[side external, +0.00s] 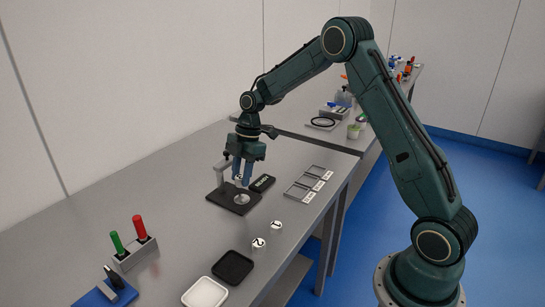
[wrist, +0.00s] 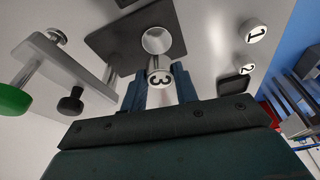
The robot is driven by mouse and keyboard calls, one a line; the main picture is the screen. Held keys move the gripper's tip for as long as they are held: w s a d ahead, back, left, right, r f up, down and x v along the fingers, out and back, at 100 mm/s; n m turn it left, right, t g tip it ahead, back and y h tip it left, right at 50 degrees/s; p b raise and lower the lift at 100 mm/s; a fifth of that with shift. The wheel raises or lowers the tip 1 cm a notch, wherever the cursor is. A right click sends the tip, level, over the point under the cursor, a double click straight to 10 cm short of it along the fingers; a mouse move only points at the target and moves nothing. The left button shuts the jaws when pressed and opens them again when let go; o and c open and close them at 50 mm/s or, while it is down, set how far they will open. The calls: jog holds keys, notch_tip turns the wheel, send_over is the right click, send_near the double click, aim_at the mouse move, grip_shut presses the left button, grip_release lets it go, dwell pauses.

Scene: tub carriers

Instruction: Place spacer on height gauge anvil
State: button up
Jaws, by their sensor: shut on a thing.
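My gripper (side external: 242,181) is shut on a small pale cylindrical spacer marked 3 (side external: 238,177). In the wrist view the spacer (wrist: 160,78) sits between the blue fingers (wrist: 158,90), its numbered face toward the camera. The height gauge has a dark base plate (side external: 225,203) and a grey upright column (side external: 221,180). Its round metal anvil (side external: 242,199) is on the plate, below my gripper. In the wrist view the anvil (wrist: 156,40) appears just beyond the spacer, and a gap shows between them in the side view.
Spacers marked 1 (side external: 277,226) and 2 (side external: 258,243) stand on the bench. A black display (side external: 262,184) lies beside the gauge, with labelled grey frames (side external: 309,184) to the right. Black (side external: 233,267) and white (side external: 205,293) trays are at the front. A block holds green and red handles (side external: 140,230).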

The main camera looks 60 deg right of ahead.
aim_at(243, 198)
jog(key=shift+f, duration=0.3)
jog(key=shift+f, duration=0.1)
jog(key=shift+f, duration=2.05)
jog(key=shift+f, duration=0.1)
jog(key=o, duration=1.1)
jog(key=shift+c, duration=0.2)
jog(key=v, duration=1.2)
